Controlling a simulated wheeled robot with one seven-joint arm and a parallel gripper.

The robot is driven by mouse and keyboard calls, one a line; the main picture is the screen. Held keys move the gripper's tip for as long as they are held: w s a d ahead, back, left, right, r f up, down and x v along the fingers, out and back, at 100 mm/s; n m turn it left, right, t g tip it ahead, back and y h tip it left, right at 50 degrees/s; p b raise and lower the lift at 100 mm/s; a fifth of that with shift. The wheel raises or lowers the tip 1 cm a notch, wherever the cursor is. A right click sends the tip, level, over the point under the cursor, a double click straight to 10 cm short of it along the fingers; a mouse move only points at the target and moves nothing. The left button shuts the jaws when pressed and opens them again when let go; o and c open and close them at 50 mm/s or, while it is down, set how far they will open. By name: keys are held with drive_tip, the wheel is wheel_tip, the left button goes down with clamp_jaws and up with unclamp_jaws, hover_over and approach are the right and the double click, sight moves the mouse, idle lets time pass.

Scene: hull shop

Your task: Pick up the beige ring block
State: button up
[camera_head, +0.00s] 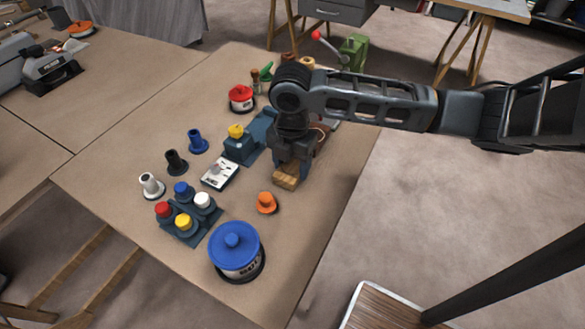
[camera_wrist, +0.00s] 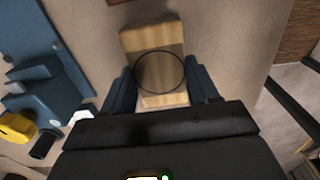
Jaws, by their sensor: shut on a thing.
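The beige ring block (camera_head: 286,177) shows in the head view as a wooden block directly below my gripper (camera_head: 294,164), near the right side of the table. In the wrist view the block (camera_wrist: 150,38) lies between the two blue-grey fingers of my gripper (camera_wrist: 160,88), with a thin dark ring outline on its top. The fingers are shut on the block's sides.
An orange knob (camera_head: 266,203) is close in front of the block. A blue-lidded pot (camera_head: 236,252) stands near the front edge, beside a tray of coloured caps (camera_head: 192,229). A blue fixture (camera_head: 240,149) is just left of my gripper. The table (camera_head: 318,203) is bare to the right.

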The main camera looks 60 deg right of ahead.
drive_tip(key=c, duration=0.4)
drive_tip(key=shift+r, duration=0.1)
